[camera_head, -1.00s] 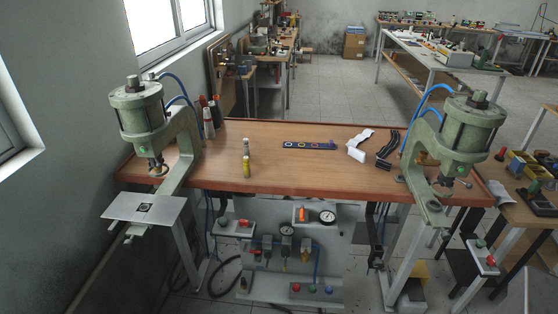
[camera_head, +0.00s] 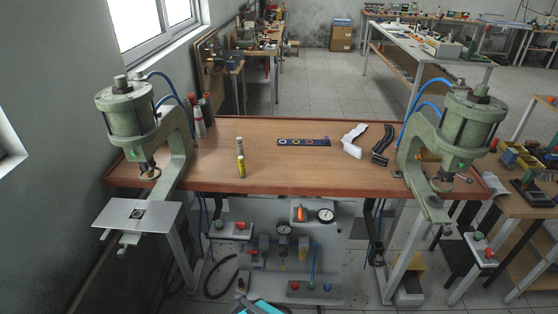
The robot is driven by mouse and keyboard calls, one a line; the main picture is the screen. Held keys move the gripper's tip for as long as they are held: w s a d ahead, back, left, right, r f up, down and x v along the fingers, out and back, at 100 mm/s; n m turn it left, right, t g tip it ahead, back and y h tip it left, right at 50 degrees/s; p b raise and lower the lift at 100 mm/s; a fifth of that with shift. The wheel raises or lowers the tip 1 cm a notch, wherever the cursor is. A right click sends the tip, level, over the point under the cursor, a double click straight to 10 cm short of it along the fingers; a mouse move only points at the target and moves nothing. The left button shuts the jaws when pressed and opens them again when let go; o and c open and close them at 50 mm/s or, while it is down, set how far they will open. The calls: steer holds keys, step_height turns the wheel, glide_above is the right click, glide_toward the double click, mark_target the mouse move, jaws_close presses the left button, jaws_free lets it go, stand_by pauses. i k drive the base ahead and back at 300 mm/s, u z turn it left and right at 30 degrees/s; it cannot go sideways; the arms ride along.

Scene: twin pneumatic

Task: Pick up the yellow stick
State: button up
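The yellow stick (camera_head: 241,168) stands upright on the wooden table, left of the middle and near the front edge. A similar pale stick (camera_head: 239,146) stands just behind it and partly overlaps it in the picture. A teal and dark part pokes in at the bottom edge, below the table; it looks like part of my arm. No gripper fingers show, so I cannot see their state.
Green presses stand at the table's left (camera_head: 136,115) and right (camera_head: 462,125) ends. Red and grey bottles (camera_head: 198,120), a dark strip with coloured rings (camera_head: 303,142), a white part (camera_head: 352,140) and a black part (camera_head: 383,143) stand or lie farther back. The table's middle front is clear.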

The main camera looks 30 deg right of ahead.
mark_target(241, 159)
steer(key=z, duration=0.6)
steer(key=k, duration=1)
steer(key=u, duration=0.05)
steer(key=i, duration=0.85)
steer(key=z, duration=0.05)
